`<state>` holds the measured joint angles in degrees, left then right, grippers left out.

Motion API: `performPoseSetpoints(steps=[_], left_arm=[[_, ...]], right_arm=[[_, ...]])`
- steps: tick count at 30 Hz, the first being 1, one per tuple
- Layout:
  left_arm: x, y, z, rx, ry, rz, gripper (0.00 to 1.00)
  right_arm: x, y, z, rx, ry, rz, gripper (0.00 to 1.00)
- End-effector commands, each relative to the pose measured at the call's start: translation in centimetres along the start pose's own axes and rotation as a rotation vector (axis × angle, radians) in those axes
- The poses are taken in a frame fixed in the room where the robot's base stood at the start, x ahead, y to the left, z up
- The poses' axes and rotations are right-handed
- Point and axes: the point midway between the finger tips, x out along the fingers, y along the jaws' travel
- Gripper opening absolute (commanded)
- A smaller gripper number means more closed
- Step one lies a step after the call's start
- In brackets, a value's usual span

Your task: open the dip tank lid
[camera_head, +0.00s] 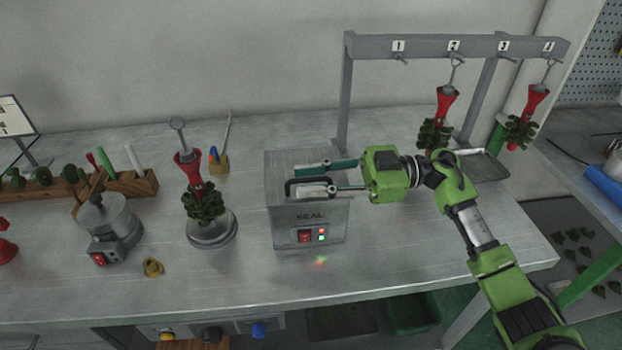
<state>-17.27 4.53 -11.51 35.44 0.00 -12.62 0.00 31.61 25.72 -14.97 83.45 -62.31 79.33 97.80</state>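The dip tank (308,219) is a grey metal box marked "SEAL", standing on the table's front middle. Its lid (283,163) lies flat on top, closed. A dark bar handle (291,188) sits near the lid's front edge. My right gripper (312,178) reaches in from the right, low over the lid. Its two fingers are spread, one behind the other, with a gap between them. The front finger overlaps the handle in the picture; I cannot tell whether they touch. My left gripper is out of view.
A rack (425,47) with numbered hooks stands behind at right, holding two red-and-green wax trees. Another wax tree (203,201) stands on a round base left of the tank. A small pot device (110,225) is farther left. A tray (484,165) lies behind my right arm.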

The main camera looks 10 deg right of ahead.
Motion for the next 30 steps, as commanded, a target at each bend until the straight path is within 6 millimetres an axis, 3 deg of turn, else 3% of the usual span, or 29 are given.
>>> performPoseSetpoints(steps=[7,10,20,26,30], left_arm=[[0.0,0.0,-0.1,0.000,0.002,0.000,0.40],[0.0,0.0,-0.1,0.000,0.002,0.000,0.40],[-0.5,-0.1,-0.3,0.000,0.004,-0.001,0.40],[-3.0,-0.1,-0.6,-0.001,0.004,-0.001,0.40],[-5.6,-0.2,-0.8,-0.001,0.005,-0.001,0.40]], right_arm=[[0.1,0.0,0.0,-0.001,-0.001,0.000,0.23],[0.1,0.0,0.0,-0.001,-0.001,0.000,0.00],[0.1,0.1,-0.3,0.010,-0.001,0.000,0.00],[0.0,0.7,-1.6,0.069,-0.003,0.001,0.00],[0.0,1.4,-3.0,0.145,-0.004,0.003,0.00]])
